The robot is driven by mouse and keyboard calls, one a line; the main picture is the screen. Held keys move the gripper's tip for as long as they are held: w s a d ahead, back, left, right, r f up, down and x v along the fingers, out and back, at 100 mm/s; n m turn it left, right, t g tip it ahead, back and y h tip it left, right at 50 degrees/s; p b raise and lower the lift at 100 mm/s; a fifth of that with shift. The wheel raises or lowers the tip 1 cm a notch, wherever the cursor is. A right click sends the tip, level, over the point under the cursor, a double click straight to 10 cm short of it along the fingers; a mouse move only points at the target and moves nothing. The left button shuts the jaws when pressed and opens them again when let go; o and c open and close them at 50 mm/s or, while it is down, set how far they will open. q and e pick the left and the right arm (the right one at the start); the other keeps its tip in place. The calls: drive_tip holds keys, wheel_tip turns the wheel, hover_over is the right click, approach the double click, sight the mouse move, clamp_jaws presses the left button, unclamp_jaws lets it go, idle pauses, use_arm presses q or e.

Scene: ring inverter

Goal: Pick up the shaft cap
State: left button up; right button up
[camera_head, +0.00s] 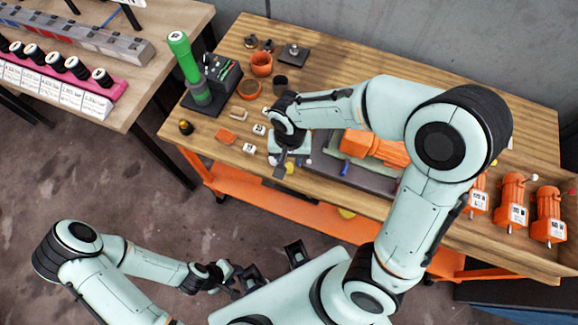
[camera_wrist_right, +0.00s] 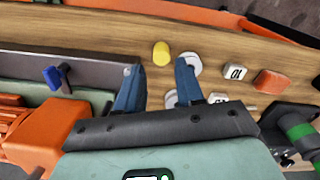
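No part is labelled as the shaft cap, so I cannot tell for certain which it is. A small yellow cylinder (camera_wrist_right: 161,53) lies on the wooden table in the right wrist view. A pale round disc (camera_wrist_right: 193,66) sits beside it, partly behind a fingertip, and another pale round part (camera_wrist_right: 171,99) shows between the fingers. My right gripper (camera_wrist_right: 158,68) is open with nothing held, over the table's front part; in the head view its fingers are partly hidden by my wrist. My left gripper (camera_head: 272,264) is open and empty, low in front of the table.
A dark tray (camera_head: 360,178) with an orange motor (camera_head: 372,147) lies right of the right gripper. White number blocks (camera_head: 249,148) and an orange block (camera_head: 225,136) lie left. A green-handled tool (camera_head: 190,65) stands further left. Several orange motors (camera_head: 512,197) stand at the right.

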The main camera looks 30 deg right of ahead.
sight(289, 166)
drive_tip(key=shift+w+d+f, duration=0.1)
drive_tip(key=shift+f, duration=1.5)
drive_tip(key=shift+w+f, duration=0.1)
drive_tip(key=shift+f, duration=1.45)
clamp_jaws()
